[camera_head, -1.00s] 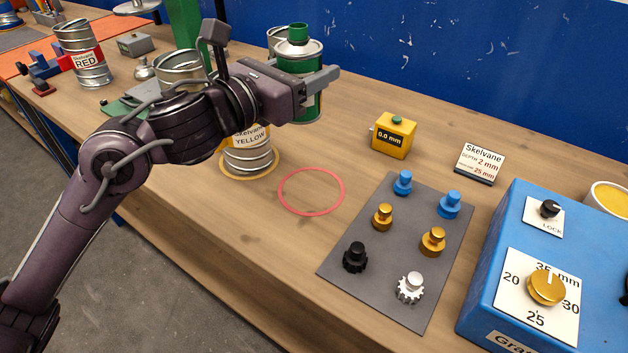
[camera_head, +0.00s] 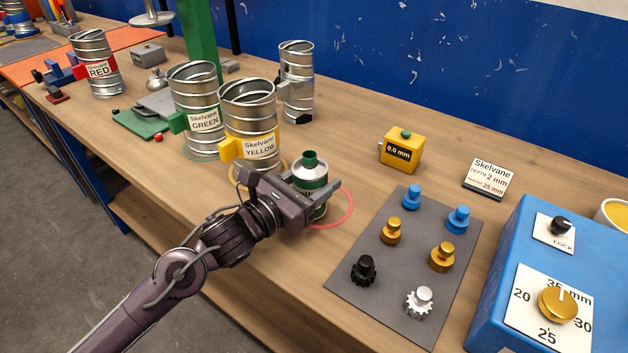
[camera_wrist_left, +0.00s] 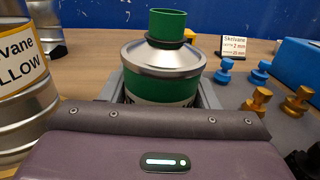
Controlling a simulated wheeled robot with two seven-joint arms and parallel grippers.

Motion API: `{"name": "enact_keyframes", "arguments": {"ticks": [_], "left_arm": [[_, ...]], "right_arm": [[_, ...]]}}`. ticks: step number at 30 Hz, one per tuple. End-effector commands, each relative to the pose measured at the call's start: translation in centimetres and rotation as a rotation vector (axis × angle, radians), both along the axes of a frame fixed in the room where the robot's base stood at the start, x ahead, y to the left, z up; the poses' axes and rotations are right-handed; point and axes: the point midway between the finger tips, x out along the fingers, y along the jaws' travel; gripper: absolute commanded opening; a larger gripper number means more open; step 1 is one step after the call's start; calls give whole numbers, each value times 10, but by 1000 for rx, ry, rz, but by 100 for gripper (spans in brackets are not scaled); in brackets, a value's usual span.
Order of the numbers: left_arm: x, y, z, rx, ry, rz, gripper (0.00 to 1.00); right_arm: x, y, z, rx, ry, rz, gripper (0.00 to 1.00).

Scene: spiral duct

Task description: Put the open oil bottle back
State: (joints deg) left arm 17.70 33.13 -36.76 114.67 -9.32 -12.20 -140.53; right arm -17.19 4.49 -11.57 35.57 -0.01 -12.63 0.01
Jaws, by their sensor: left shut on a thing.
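The oil bottle (camera_head: 310,172) is green with a silver shoulder and an open green neck. It stands upright at the red ring (camera_head: 347,207) on the bench, and I cannot tell whether its base touches the wood. My left gripper (camera_head: 315,190) is shut around its body. In the left wrist view the bottle (camera_wrist_left: 163,60) sits between the fingers, its lower part hidden by my gripper. The yellow-labelled duct can (camera_head: 250,110) stands just left of the bottle. My right gripper is not in view.
The green-labelled duct can (camera_head: 194,95) and a plain duct (camera_head: 297,80) stand behind. A grey mat (camera_head: 390,270) with several knobs lies to the right, beside the blue machine (camera_head: 510,270). A yellow gauge block (camera_head: 401,150) stands behind the mat.

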Motion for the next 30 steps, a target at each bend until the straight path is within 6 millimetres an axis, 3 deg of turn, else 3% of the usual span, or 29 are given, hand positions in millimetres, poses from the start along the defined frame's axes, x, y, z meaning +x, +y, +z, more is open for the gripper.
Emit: {"name": "enact_keyframes", "arguments": {"ticks": [14, 15, 19, 30], "left_arm": [[0, 0, -11, -1, -4, 0, 27], [0, 0, -10, 0, -1, 0, 60], [0, 0, -9, 0, -1, 0, 77], [0, 0, -4, -1, -1, 0, 77]], "right_arm": [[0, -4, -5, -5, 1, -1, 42], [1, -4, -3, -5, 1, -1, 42], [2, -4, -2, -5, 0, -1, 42], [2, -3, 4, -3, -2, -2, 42]]}}
